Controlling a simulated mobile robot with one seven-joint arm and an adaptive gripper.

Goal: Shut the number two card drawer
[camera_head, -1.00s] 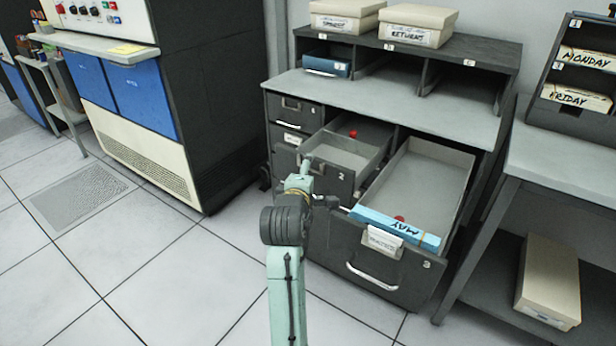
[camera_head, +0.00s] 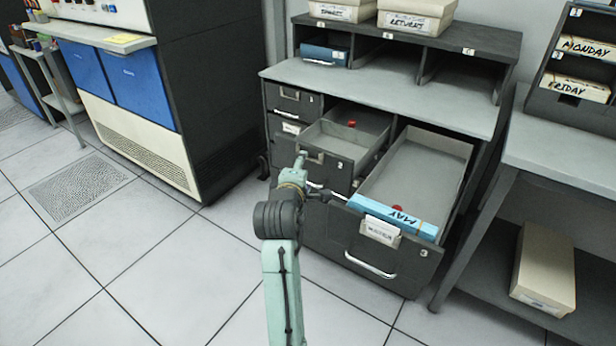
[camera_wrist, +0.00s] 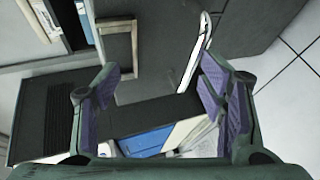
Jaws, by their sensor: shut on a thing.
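The number two drawer (camera_head: 344,174) stands partly pulled out of the dark cabinet, left of the wide number three drawer. A small red object (camera_head: 351,123) shows at its back. A silver handle (camera_wrist: 192,62) shows beyond the right finger.
The number three drawer (camera_head: 395,252) is far open, with a blue MAY card pack (camera_head: 392,216) along its front. A side table (camera_head: 560,160) with a box (camera_head: 545,265) below stands at the right. Floor is clear at the left.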

